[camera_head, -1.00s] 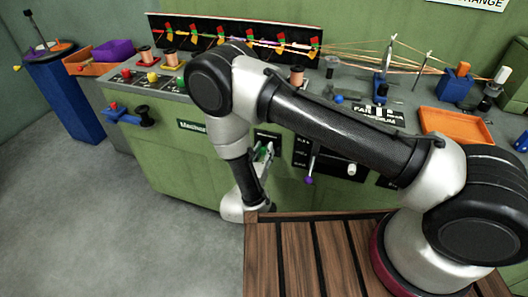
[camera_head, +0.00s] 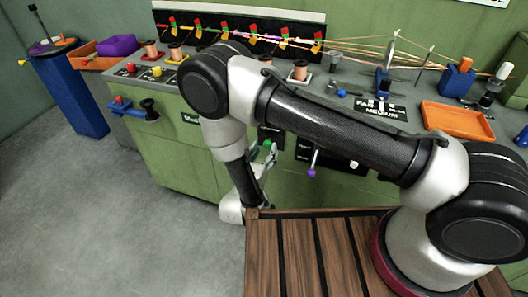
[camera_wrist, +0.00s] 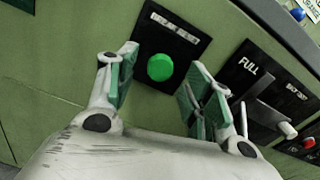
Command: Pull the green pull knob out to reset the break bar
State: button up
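The green pull knob (camera_wrist: 160,67) is round and sits on a black plate with a white label on the green machine front. It shows in the upper middle of the wrist view, and as a small green spot beside my fingers in the head view (camera_head: 267,144). My gripper (camera_wrist: 163,76) is open, one green-padded finger left of the knob and one right, with visible gaps on both sides. I cannot tell how far the fingertips reach along the knob. In the head view my arm hides part of the machine front. The break bar cannot be made out.
Right of the knob a black plate marked FULL (camera_wrist: 248,67) carries a lever, close to my right finger. A purple-tipped lever (camera_head: 312,172) is farther right. Blue fitting with black knob (camera_head: 148,109) protrudes at left. A wooden deck (camera_head: 300,250) lies below; grey floor at left is clear.

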jog(key=shift+r, duration=0.1)
notch_tip(320, 180, up, 10)
dwell(0.4)
